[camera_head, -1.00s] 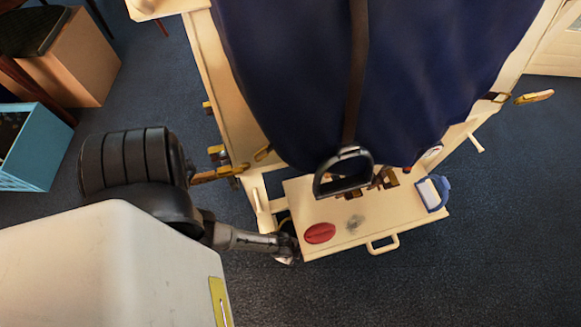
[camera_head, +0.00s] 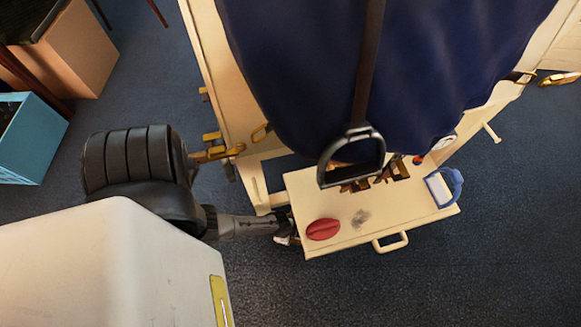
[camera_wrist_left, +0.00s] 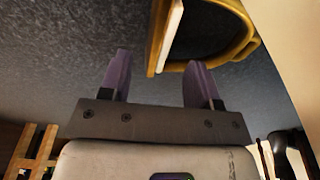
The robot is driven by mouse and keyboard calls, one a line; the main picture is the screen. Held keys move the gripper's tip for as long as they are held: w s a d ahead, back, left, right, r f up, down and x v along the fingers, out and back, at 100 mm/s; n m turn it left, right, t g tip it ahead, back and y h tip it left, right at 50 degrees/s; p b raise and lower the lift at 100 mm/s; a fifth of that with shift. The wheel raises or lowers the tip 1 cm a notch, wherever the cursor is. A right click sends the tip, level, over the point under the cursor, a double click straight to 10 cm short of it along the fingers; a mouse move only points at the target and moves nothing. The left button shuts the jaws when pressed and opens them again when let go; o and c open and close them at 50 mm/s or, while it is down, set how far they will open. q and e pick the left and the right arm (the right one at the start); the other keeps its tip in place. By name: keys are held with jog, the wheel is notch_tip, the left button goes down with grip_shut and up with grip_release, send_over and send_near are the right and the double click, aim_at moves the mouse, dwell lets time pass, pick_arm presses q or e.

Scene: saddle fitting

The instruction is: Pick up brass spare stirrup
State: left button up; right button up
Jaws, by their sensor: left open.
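The brass stirrup (camera_wrist_left: 245,52) shows at the top of the left wrist view, a yellow loop with a pale bar, partly cut off by the frame edge. My left gripper (camera_wrist_left: 160,78) is open. The lower end of the stirrup's pale bar appears between its two purple fingers in that view; I cannot tell whether they touch it. My right gripper is not in view.
The cream tray (camera_head: 410,222) holds a red oval brush (camera_head: 323,229) and a blue-and-white item (camera_head: 442,188). A black stirrup (camera_head: 378,155) hangs above it from a strap over the navy cover (camera_head: 440,80). Brass-coloured fittings (camera_head: 221,153) stick out from the stand's left side.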

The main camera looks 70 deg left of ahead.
pick_arm(q)
jog(key=shift+w+d+f+b, duration=0.1)
jog(key=shift+f+b, duration=1.15)
jog(key=shift+f, duration=0.1)
jog(key=shift+w+d+f+b, duration=0.1)
jog(key=shift+f+b, duration=1.15)
jog(key=shift+f, duration=0.1)
jog(key=shift+c, duration=0.5)
jog(key=shift+r, duration=0.1)
grip_shut()
